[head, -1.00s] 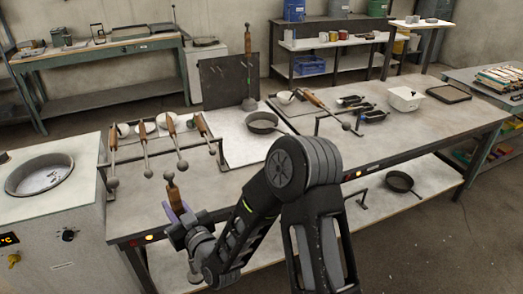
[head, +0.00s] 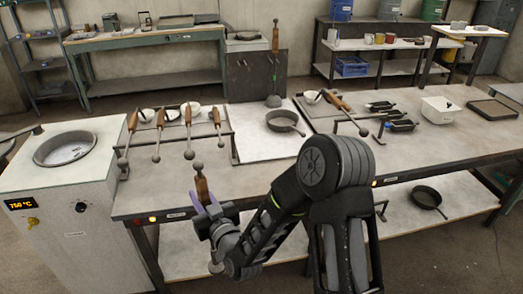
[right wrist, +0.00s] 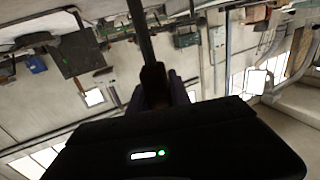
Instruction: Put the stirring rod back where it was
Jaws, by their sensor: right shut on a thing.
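My right gripper (head: 215,218) is shut on the stirring rod, whose brown wooden handle (head: 202,188) stands up above the jaws. The rod is roughly upright in front of the workbench's front edge. In the right wrist view the handle (right wrist: 153,82) and dark shaft rise from the jaws, partly hidden by the gripper body. A metal rack (head: 176,140) on the workbench bears several similar rods with wooden handles and ball ends; it lies beyond my gripper. My left gripper is not in view.
A furnace (head: 100,140) with a round opening stands left of the workbench (head: 255,180). A pan (head: 285,122) sits on a white board right of the rack. Another rack with tools (head: 338,103) and a white bin (head: 440,108) are farther right.

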